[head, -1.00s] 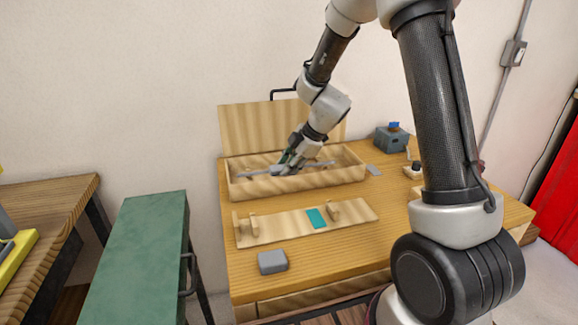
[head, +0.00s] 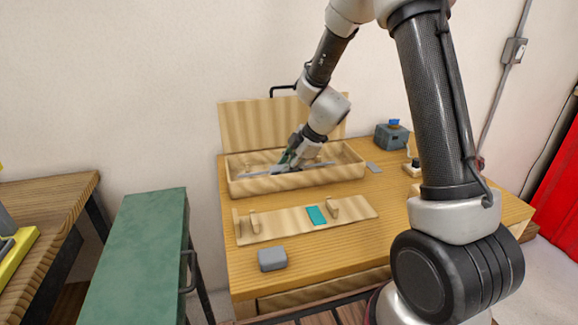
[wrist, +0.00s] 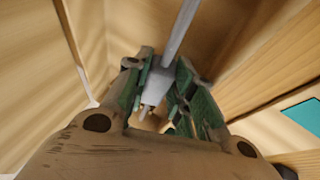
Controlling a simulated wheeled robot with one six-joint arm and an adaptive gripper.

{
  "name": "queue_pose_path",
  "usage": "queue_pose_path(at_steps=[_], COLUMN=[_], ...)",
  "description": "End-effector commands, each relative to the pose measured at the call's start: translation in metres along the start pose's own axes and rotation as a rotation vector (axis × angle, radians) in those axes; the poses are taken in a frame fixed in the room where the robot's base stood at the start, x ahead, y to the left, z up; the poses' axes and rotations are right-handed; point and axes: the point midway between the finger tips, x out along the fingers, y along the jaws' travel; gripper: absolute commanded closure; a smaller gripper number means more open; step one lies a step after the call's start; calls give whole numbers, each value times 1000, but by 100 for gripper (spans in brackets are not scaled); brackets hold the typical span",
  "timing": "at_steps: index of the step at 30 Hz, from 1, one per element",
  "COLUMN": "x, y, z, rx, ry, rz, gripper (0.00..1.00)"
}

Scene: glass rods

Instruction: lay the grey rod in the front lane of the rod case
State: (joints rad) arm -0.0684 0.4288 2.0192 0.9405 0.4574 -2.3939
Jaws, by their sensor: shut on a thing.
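The grey rod (head: 255,173) is in my gripper (head: 284,166), lying lengthwise within the open wooden rod case (head: 300,182). In the wrist view the rod (wrist: 181,33) runs from between the green-padded fingers up to the top edge. My gripper (wrist: 160,100) is shut on it. The case's front wall hides the lower side of the rod and the fingertips in the head view. I cannot tell whether the rod touches the case floor or which lane it is over.
The case lid (head: 250,126) stands open behind. In front lies a wooden rack (head: 280,224) with upright pegs and a teal patch (head: 316,215). A grey block (head: 272,259) sits near the table's front edge. A grey-blue box (head: 391,137) stands at the back right.

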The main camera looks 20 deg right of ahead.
Motion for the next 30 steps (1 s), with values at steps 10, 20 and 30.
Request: queue_pose_path(at_steps=[10, 20, 30], x=[1, 2, -11], y=[-1, -5, -4], z=[0, 0, 0], rx=[1, 3, 3], ry=[1, 2, 3], rz=[-2, -9, -7], gripper=[50, 50, 50])
